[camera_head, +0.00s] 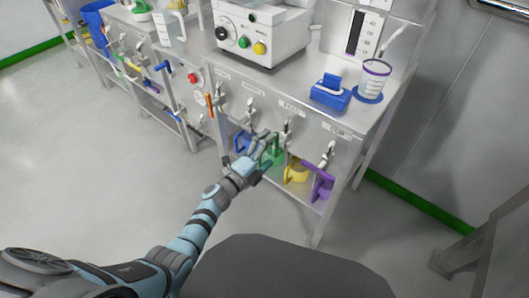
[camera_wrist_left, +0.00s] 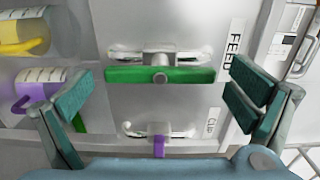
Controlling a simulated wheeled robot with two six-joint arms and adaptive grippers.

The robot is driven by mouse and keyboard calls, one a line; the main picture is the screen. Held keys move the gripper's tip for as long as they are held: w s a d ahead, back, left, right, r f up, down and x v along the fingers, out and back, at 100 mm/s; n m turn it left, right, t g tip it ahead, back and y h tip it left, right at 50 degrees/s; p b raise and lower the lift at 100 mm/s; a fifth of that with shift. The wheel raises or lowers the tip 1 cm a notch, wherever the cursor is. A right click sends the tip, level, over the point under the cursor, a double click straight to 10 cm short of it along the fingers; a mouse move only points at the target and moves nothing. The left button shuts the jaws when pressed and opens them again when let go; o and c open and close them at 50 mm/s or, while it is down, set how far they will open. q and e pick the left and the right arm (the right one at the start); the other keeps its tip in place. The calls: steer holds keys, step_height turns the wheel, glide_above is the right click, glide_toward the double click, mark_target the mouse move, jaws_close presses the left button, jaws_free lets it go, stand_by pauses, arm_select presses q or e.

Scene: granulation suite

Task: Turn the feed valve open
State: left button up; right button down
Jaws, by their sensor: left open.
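The feed valve has a green bar handle (camera_wrist_left: 160,75) on a silver body, beside the label FEED (camera_wrist_left: 234,48) in the left wrist view. The bar runs left to right across that picture. My left gripper (camera_wrist_left: 162,98) is open, with one teal finger pad past each end of the bar and a visible gap at both ends. Nothing is held. In the head view my left gripper (camera_head: 263,147) is in front of the bench's lower panel. There I cannot clearly pick out the green handle near the fingers.
A neighbouring valve with a short purple handle (camera_wrist_left: 158,147) is below the feed valve in the wrist view. Yellow (camera_head: 296,171) and purple (camera_head: 320,183) items are under the bench. Open floor lies left of my arm.

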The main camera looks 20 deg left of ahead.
arm_select(q)
steer(key=v, duration=1.1)
steer(key=shift+s, duration=0.35)
arm_select(e)
steer(key=shift+s+a, duration=0.1)
steer(key=shift+s, duration=0.2)
arm_select(q)
steer(key=shift+a+f, duration=0.1)
